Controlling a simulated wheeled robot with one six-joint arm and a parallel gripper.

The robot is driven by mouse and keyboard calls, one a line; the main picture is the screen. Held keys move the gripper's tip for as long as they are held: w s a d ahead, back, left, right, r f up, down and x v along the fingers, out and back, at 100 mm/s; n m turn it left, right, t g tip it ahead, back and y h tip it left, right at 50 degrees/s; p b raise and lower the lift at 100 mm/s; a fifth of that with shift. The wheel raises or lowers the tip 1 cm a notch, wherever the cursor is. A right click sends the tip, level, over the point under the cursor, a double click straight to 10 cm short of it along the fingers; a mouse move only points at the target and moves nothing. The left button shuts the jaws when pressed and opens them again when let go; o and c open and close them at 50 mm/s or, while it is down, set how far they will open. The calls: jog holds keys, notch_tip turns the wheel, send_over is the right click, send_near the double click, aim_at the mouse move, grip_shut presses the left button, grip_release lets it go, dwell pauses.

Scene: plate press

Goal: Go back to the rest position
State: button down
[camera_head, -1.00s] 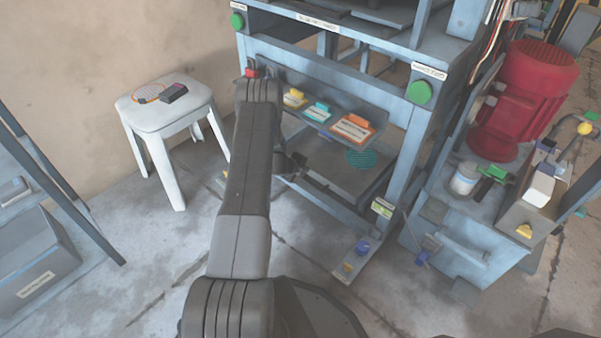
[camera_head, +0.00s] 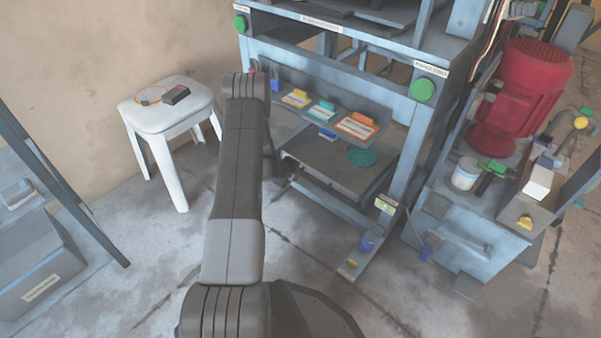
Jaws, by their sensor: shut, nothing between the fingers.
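My arm reaches up the middle of the picture, in front of the left leg of the blue-grey press (camera_head: 400,105). My gripper (camera_head: 281,170) shows only as a small dark part just right of the arm, by the left edge of the press's lower shelf (camera_head: 325,160). It is shut and holds nothing; the arm hides much of it. A sloped rack on the press carries yellow (camera_head: 296,98), teal (camera_head: 321,111) and orange (camera_head: 357,125) labelled plates. A green ribbed disc (camera_head: 362,157) lies on the lower shelf.
A grey bin (camera_head: 38,270) and rack are at far left. A red motor (camera_head: 522,95) on a blue-grey cabinet (camera_head: 455,240) stands right. Floor between stool and press is partly clear.

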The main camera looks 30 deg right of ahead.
jog(key=p+v, duration=0.2)
jog(key=v, duration=0.5)
